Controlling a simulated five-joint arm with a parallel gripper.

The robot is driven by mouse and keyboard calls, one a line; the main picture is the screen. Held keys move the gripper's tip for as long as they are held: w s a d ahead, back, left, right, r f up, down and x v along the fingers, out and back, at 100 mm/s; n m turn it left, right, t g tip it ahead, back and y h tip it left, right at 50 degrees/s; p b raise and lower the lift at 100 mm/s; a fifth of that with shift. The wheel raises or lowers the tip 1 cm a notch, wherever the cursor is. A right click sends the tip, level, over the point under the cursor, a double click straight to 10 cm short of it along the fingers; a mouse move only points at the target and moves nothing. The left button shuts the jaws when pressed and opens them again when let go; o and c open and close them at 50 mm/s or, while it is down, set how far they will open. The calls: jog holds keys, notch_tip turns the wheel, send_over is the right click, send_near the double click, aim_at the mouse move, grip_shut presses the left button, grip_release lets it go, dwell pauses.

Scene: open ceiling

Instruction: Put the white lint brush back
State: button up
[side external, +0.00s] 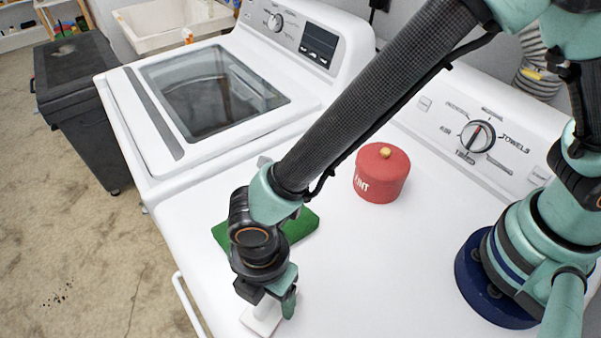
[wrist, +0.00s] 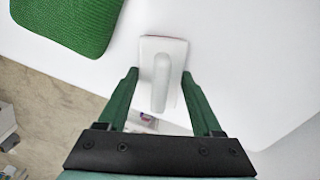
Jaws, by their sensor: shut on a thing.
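The white lint brush (side external: 262,318) is at the front edge of the white dryer top (side external: 330,270), below my gripper (side external: 279,296). In the wrist view the brush (wrist: 161,72) is a pale block with a raised rounded handle along its middle. The two green fingers of my gripper (wrist: 160,77) are at either side of it, shut on it. I cannot tell whether the brush touches the top or is held just above it. A green mat (side external: 301,226) lies behind my gripper, partly hidden by my arm; it also shows at upper left in the wrist view (wrist: 68,22).
A red lint canister (side external: 381,177) with a lid knob stands right of the mat. The dryer's control panel (side external: 480,135) rises behind. A washer (side external: 215,90) stands to the left, with a dark bin (side external: 80,110) beyond. The front edge drops to the floor.

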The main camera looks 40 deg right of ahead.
jog(key=shift+f, duration=0.25)
jog(key=shift+f, duration=0.1)
jog(key=o, duration=1.2)
notch_tip(320, 180, up, 12)
jog(key=shift+f, duration=0.1)
jog(key=w+d+r+m+t+y, duration=0.1)
jog(key=w+d+r+m, duration=0.45)
jog(key=d, duration=0.25)
jog(key=w+d+r+m+t, duration=0.1)
jog(key=d+r+m+t, duration=0.1)
jog(key=d+m, duration=0.6)
jog(key=w+d+r+m+t+h, duration=0.1)
jog(key=d+r+m, duration=0.4)
jog(key=d, duration=1.4)
jog(key=m+t, duration=0.1)
jog(key=m, duration=0.3)
jog(key=shift+t, duration=0.3)
